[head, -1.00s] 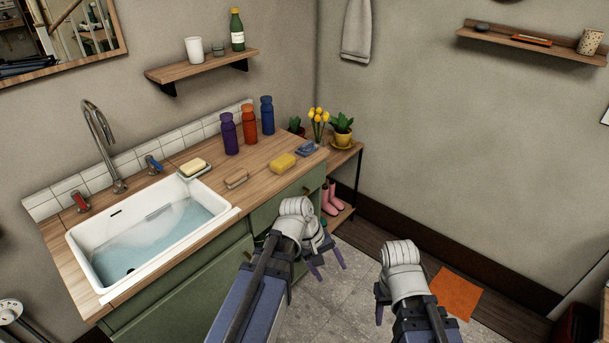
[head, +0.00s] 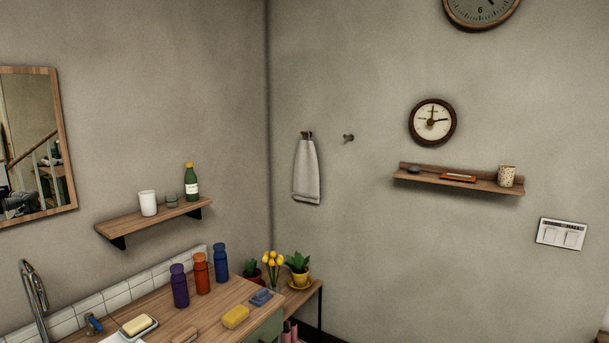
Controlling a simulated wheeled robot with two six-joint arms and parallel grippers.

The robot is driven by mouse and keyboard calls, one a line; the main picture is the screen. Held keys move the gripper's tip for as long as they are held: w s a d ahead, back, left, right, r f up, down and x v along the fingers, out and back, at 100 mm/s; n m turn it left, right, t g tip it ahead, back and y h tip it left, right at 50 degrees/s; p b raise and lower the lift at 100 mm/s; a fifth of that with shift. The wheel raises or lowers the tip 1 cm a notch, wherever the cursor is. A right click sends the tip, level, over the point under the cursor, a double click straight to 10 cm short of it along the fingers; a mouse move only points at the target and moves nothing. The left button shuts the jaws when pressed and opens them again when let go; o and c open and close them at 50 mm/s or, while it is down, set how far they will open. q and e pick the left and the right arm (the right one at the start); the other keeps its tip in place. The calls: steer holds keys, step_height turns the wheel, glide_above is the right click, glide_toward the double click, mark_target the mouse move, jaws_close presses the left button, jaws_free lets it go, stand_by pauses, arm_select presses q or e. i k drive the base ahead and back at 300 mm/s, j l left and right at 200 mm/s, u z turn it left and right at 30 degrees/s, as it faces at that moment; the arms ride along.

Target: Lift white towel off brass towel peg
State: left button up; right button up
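The white towel (head: 306,173) hangs from a small brass peg (head: 306,134) on the right-hand wall, just right of the room corner. It hangs straight down and looks light grey in this light. A second brass peg (head: 348,138) to its right is bare. Neither of my grippers is in the head view now.
A wooden counter (head: 215,299) holds several bottles and a yellow sponge (head: 235,317). A low side shelf (head: 303,296) with potted plants stands in the corner below the towel. A wall shelf (head: 460,180) is to the right of the pegs.

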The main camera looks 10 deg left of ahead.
mark_target(306, 176)
steer(key=i+l, duration=0.1)
steer(key=i, duration=0.3)
steer(key=i+l+u, duration=0.15)
steer(key=i, duration=0.3)
steer(key=i+l, duration=0.1)
steer(key=i, duration=0.3)
steer(key=i+l+u, duration=0.15)
steer(key=i, duration=0.25)
